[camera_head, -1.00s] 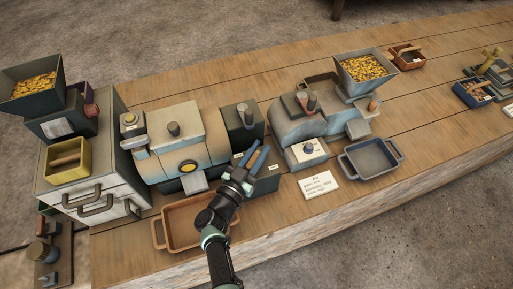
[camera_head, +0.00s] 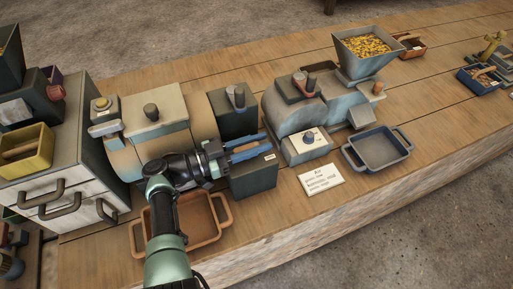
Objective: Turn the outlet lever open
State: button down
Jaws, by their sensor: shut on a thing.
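My gripper (camera_head: 262,142) reaches in from the lower left, with its blue fingers lying flat over a dark box (camera_head: 253,176) at the front of the middle machine. The fingers are shut on a small brown handle between them, which looks like the outlet lever; the fingers hide most of it. The box bears a small white label, too small to read.
An orange-brown tray (camera_head: 205,232) sits on the bench below my arm. A blue-grey tray (camera_head: 377,149) and a white note card (camera_head: 321,181) lie to the right. Another machine with a hopper (camera_head: 367,52) of yellow pieces stands behind them. A drawer cabinet (camera_head: 65,160) stands left.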

jog(key=shift+r+g, duration=0.2)
jog(key=shift+g, duration=0.1)
jog(key=c, duration=0.7)
grip_release()
jog(key=shift+f, duration=0.1)
jog(key=b+v, duration=0.1)
jog(key=v, duration=0.6)
jog(key=shift+s+a+b, duration=0.15)
jog(key=shift+a+b, duration=0.15)
jog(key=shift+b, duration=0.1)
jog(key=shift+f, duration=0.1)
